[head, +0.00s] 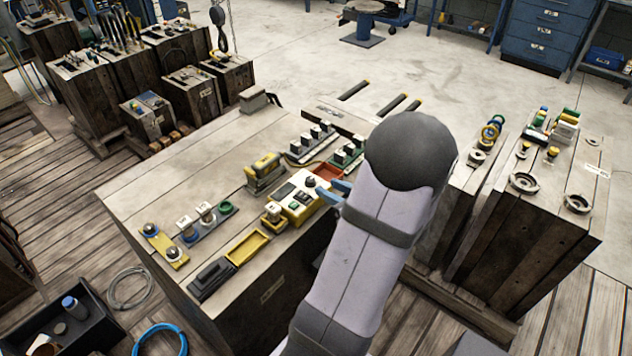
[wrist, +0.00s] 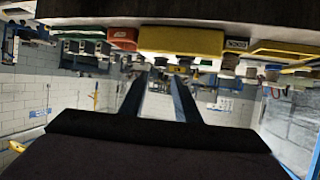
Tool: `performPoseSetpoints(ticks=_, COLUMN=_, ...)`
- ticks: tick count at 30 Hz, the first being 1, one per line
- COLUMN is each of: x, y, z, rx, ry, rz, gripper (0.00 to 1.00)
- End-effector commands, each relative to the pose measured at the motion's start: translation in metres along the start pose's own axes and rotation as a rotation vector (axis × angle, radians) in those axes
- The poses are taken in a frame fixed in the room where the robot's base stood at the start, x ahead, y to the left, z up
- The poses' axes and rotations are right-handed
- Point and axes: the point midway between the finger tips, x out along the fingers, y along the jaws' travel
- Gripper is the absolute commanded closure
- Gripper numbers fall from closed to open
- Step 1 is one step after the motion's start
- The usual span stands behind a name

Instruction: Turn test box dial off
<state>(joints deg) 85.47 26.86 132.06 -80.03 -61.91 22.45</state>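The test box (head: 298,199) is a yellow box with a pale top panel, standing on the wooden block top. A dark round knob, likely the dial (head: 310,182), shows near its far right corner; its pointer setting is too small to read. My gripper (head: 328,191) has blue fingers at the right edge of the box, close to the knob; I cannot tell whether they touch. In the wrist view the picture is upside down, and the yellow box side (wrist: 182,41) lies beyond the fingers. My gripper (wrist: 157,76) is open, with a clear gap and nothing held.
A red tray (head: 328,171) sits just behind the box. A yellow tray (head: 248,247), a black case (head: 211,278) and a small yellow-based device (head: 274,215) stand nearby at the front and left. A yellow-and-grey unit (head: 265,171) stands behind left.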

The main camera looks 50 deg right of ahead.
Motion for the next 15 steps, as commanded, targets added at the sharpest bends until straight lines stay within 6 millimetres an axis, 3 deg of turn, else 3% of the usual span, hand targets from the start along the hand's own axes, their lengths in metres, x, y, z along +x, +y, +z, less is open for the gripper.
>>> performPoseSetpoints(ticks=5, x=0.011, y=-0.001, z=0.000, rx=-0.001, ry=0.001, rz=-0.004, gripper=0.71)
performPoseSetpoints(ticks=15, x=0.053, y=-0.002, z=0.000, rx=0.000, ry=0.001, rz=-0.006, gripper=0.71)
